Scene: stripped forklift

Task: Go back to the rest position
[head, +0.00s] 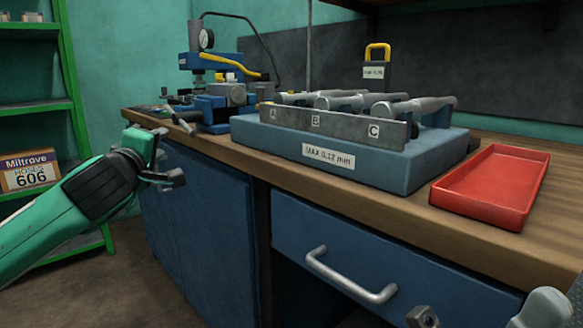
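My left gripper (166,158) is on the left, in front of the bench's left end. Its two fingers stand apart with nothing seen between them. Part of my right arm's end, with what looks like a fingertip of the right gripper (424,317), shows at the bottom right edge. Most of it is cut off, so its opening is hidden.
A wooden bench (400,228) carries a blue block (400,172) with steel pieces behind plates A, B and C, a red tray (490,187) and a blue press (215,60). A drawer handle (350,277) juts out in front. A green shelf (40,107) stands left.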

